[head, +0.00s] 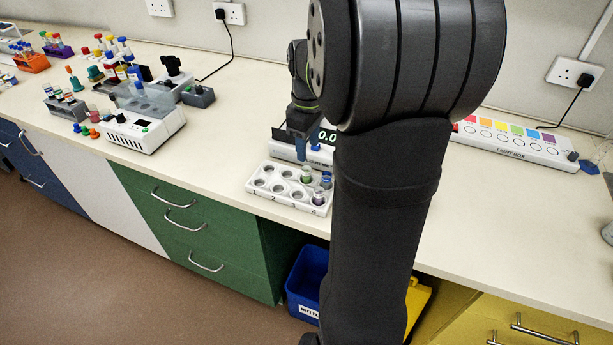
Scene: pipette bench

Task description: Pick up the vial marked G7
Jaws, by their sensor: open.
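A white rack (262,193) with round wells stands near the bench's front edge, and most of its visible wells look empty. A small vial with a green band (306,174) stands in its back row. Another vial with a blue top (326,178) stands at the rack's right end, close to my arm. No marking is legible, so I cannot tell which vial is G7. My gripper (308,150) is open, pointing down just above the green-banded vial. My arm hides the area right of the rack.
A device with a lit display (290,149) stands right behind the rack. A light box (510,146) lies at the right. A white machine (140,130) and several coloured racks crowd the left. The bench is clear left of the rack. A blue bin (303,285) stands below.

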